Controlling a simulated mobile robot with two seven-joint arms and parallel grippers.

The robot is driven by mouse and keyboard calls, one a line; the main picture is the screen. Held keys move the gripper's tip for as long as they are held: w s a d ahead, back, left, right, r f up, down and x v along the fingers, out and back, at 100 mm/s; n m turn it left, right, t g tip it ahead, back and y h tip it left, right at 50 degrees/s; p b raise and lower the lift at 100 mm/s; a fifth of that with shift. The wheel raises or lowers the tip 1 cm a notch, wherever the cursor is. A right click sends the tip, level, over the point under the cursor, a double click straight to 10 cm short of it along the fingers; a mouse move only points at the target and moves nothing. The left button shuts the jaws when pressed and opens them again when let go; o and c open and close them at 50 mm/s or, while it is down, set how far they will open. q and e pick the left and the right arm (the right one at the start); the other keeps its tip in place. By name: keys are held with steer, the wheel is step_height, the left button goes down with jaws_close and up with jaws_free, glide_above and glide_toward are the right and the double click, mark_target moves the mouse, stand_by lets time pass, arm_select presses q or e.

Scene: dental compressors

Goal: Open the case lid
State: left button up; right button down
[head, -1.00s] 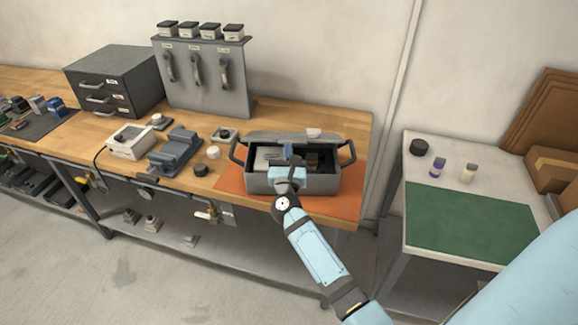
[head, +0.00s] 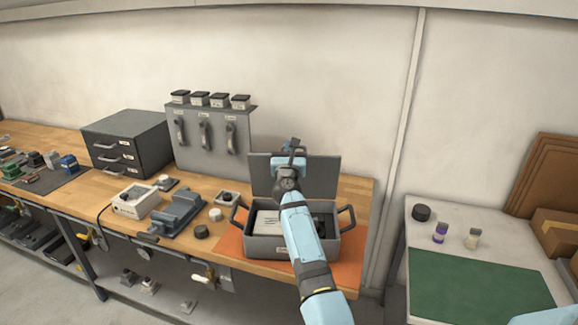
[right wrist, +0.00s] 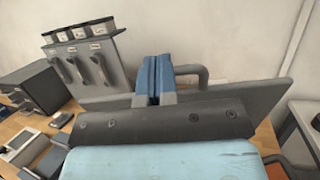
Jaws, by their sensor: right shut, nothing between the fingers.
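The grey case (head: 330,245) stands on an orange mat on the workbench, with dark handles at its sides. Its lid (head: 322,176) stands up at the back, inner face toward me, and the case interior is exposed. A pale item and dark items lie inside, partly hidden by my arm. My right gripper (head: 293,146) is at the lid's top edge, in front of it or over it. In the right wrist view its blue fingers (right wrist: 154,80) are together and empty, against the grey lid panel (right wrist: 255,100). I cannot tell whether they touch it. My left gripper is not in view.
The orange mat (head: 347,275) reaches the bench's right end. A grey device (head: 178,212), a white box (head: 136,201) and small knobs lie left of the case. A panel with handles (head: 210,140) stands behind. A side table with a green mat (head: 480,285) is at right.

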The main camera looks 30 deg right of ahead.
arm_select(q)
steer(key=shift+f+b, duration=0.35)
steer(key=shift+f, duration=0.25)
arm_select(e)
steer(key=shift+x, duration=1.1)
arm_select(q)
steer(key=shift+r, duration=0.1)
